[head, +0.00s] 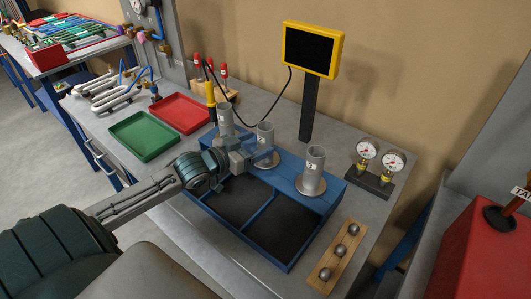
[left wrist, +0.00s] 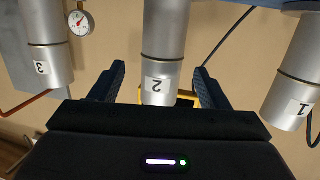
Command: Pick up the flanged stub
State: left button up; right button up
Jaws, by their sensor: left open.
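Three grey upright metal stubs with round flanged feet stand in a row on the blue rig: stub 1 (head: 226,118), stub 2 (head: 266,133) and stub 3 (head: 315,162). My left gripper (head: 258,152) is open at stub 2, low on its body and partly hiding it. In the left wrist view, which is upside down, stub 2 (left wrist: 163,50) with its label stands between the two open fingers, with gaps at both sides. Stub 3 (left wrist: 45,50) is at the left there and stub 1 (left wrist: 296,75) at the right. My right gripper is not in view.
The blue rig has dark open bays (head: 285,227) in front. A green tray (head: 144,135) and a red tray (head: 180,112) lie left. A yellow-framed screen (head: 309,50) stands behind. Gauges (head: 380,165) and a wooden block with balls (head: 338,257) are at the right.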

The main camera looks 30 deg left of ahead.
aim_at(259, 143)
pick_arm(q)
jog(key=shift+b+x, duration=0.3)
jog(key=shift+x, duration=1.9)
jog(key=shift+a+f, duration=0.1)
jog(key=shift+a, duration=0.05)
jog(key=c, duration=1.3)
jog(key=shift+c, duration=0.9)
